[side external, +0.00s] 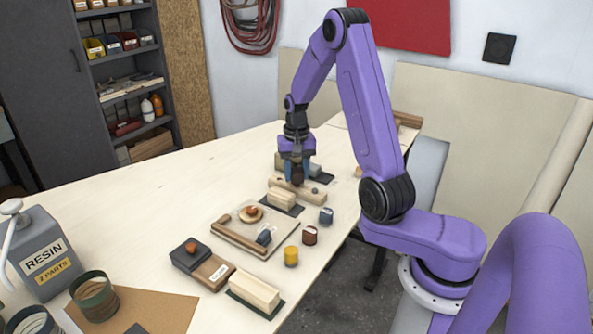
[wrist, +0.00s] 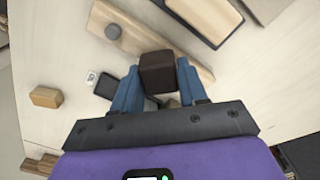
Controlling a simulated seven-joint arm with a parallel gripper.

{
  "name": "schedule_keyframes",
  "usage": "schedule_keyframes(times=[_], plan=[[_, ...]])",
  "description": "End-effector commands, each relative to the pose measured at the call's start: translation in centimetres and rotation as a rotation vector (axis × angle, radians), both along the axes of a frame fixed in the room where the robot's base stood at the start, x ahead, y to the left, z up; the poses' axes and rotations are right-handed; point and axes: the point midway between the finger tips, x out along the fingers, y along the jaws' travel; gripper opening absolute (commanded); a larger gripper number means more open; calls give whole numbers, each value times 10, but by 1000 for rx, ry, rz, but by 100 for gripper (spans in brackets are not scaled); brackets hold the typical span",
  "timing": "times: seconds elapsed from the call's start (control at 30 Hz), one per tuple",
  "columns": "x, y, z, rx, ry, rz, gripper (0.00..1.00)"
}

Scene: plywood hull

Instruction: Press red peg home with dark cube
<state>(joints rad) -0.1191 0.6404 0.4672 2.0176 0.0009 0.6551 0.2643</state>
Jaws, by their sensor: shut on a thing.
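My gripper (wrist: 157,92) is shut on a dark brown cube (wrist: 157,70), held between its blue fingers. In the side view my gripper (side external: 297,176) points down with the dark cube (side external: 297,172) low over a pale wooden bar (side external: 311,194). The bar also shows in the wrist view (wrist: 129,39), partly covered by the cube. A grey peg (wrist: 112,32) stands in the bar, apart from the cube; it shows in the side view too (side external: 315,191). I see no red peg in the bar; the cube and fingers hide part of it. I cannot tell whether the cube touches anything below.
A pale block on a dark base (side external: 281,200) stands close in front of the bar. A wooden tray (side external: 239,241) and several small jars, such as a yellow one (side external: 291,256), are nearer the camera.

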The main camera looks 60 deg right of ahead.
Motion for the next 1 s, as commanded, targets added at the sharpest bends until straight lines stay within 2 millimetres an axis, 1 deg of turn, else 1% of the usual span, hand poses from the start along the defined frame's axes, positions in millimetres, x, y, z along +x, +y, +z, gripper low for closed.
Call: schedule_keyframes(times=[1.0], plan=[[0,0,-11,1,1,0,18]])
